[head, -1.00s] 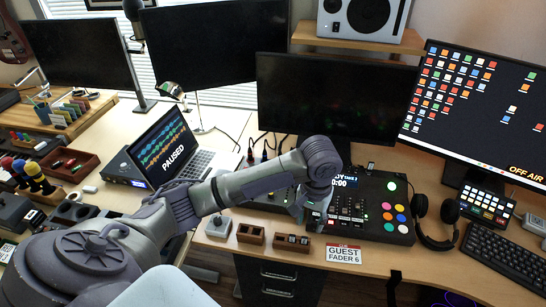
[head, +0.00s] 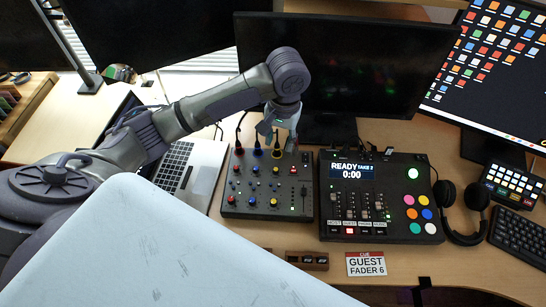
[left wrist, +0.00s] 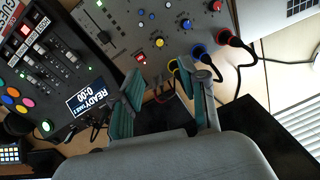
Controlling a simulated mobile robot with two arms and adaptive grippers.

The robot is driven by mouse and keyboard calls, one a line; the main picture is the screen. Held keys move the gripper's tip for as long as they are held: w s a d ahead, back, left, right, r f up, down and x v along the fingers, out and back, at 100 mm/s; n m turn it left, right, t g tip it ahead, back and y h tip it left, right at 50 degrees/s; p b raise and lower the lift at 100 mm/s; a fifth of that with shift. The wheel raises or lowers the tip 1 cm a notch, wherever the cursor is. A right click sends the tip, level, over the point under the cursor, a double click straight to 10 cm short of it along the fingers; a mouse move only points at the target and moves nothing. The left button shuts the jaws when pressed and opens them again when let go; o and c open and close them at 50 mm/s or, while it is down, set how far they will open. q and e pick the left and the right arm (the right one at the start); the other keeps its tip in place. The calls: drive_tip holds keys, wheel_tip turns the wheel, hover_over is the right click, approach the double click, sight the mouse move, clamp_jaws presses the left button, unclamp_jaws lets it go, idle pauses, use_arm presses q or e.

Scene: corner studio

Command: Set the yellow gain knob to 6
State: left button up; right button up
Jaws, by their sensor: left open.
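The mixer (head: 240,207) lies on the desk with red, blue and yellow knobs. The yellow gain knob (head: 276,171) sits below the yellow-ringed cable socket; it also shows in the left wrist view (left wrist: 159,43). My left gripper (head: 278,135) is above the mixer's back edge, over the yellow-ringed socket. In the left wrist view its two green fingers (left wrist: 160,72) are apart with nothing held, and the yellow knob is just beyond their tips. I cannot read the knob's pointer or scale. My right gripper is not in view.
Cables (left wrist: 238,45) rise from the mixer's back sockets, close to my left fingers. A recorder console (head: 326,205) reading READY stands right of the mixer, and a laptop (head: 205,165) left. A dark monitor (head: 350,80) stands behind. A card (head: 366,264) reads GUEST FADER 6.

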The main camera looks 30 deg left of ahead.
use_arm(q)
hover_over(276, 169)
drive_tip(key=f, duration=0.5)
drive_tip(key=shift+s+d, duration=0.2)
drive_tip(key=shift+d, duration=0.1)
drive_tip(key=f, duration=0.7)
drive_tip(key=shift+w+a, duration=0.15)
drive_tip(key=shift+a, duration=0.1)
drive_tip(key=shift+f, duration=0.45)
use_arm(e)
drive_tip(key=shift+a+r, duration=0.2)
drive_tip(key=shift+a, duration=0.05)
use_arm(q)
drive_tip(key=c, duration=0.8)
clamp_jaws()
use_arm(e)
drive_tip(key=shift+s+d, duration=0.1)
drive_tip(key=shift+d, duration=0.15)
